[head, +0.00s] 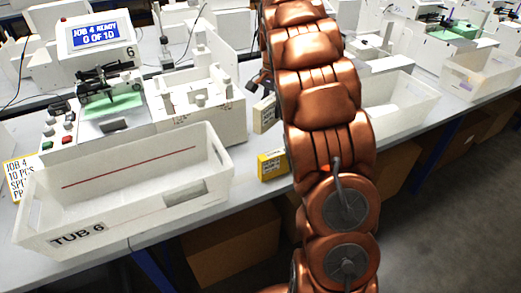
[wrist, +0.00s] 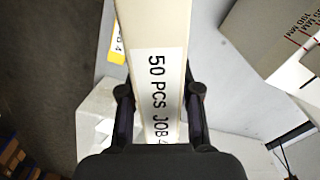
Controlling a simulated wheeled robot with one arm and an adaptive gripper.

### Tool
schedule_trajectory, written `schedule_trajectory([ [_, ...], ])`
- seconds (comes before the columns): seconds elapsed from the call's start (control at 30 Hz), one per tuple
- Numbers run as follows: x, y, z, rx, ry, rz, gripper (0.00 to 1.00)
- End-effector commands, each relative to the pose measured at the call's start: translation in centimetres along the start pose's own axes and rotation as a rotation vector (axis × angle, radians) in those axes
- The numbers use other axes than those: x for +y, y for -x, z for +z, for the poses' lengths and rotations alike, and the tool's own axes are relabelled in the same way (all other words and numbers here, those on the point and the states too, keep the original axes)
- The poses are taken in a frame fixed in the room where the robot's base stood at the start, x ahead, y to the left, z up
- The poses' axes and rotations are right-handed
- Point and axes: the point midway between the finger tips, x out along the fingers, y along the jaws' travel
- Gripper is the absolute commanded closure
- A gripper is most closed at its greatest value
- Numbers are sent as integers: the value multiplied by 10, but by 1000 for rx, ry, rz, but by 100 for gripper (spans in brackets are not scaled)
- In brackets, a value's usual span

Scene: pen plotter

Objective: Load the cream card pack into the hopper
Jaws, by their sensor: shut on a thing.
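My gripper (wrist: 160,92) is shut on the cream card pack (wrist: 155,40), with one finger on each side. The pack's white label reads "50 PCS JOB 4", its last character partly cut off by my gripper. In the head view the pack (head: 265,114) shows upright at the left edge of my copper arm, partly hidden by it, right of the white machine. My gripper (head: 262,84) is mostly hidden there. The plotter's screen (head: 94,35) reads "JOB 4 READY 0 OF 10". Which part is the hopper I cannot tell for certain.
Tub 6 (head: 50,217) stands at the bench's front left, with a yellow job card (head: 18,172) beside it. A yellow box (head: 272,165) stands at the bench edge below the pack. The white machine body (head: 222,122) is left of the pack. Another tub (head: 400,118) stands to the right.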

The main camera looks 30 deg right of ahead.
Motion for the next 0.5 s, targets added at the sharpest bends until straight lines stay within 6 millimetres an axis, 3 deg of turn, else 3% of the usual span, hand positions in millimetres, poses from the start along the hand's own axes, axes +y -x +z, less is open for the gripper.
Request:
schedule_trajectory([
  [0.17,6,-4,-6,-1,-45,3,100],
  [0.5,6,-68,-4,-4,-39,7,100],
])
